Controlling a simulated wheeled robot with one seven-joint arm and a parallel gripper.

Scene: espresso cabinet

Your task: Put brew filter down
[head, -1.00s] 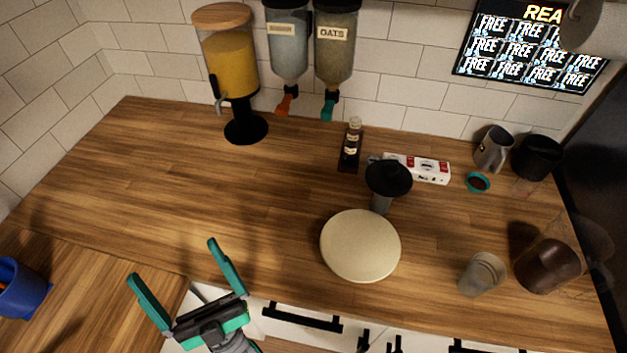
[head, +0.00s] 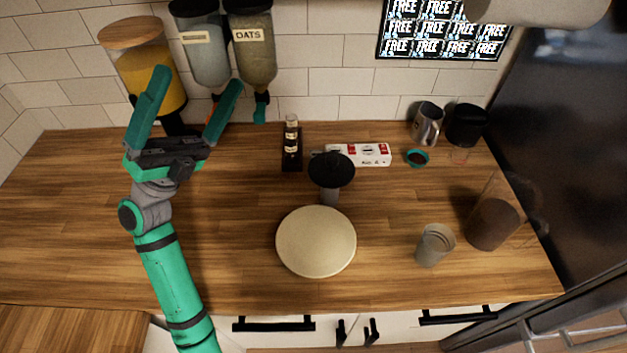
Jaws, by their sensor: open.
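My gripper (head: 198,84) is open and empty, with its two green fingers apart, above the left part of the counter, in front of the dispensers. No object is clearly labelled as the brew filter. A black round-topped piece with a grey lower part (head: 332,172) stands mid-counter, behind a cream round plate (head: 316,241). A small teal-rimmed round piece with dark contents (head: 417,157) lies farther back right. I cannot tell which of these is the brew filter. Both are well to the right of my gripper and apart from it.
A dark bottle (head: 291,143) and a white power strip (head: 360,154) are at the back. A metal jug (head: 428,123), a clear cup (head: 435,245) and a dark-filled glass jar (head: 492,225) stand right. Dispensers (head: 250,50) hang on the wall. The left counter is mostly clear.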

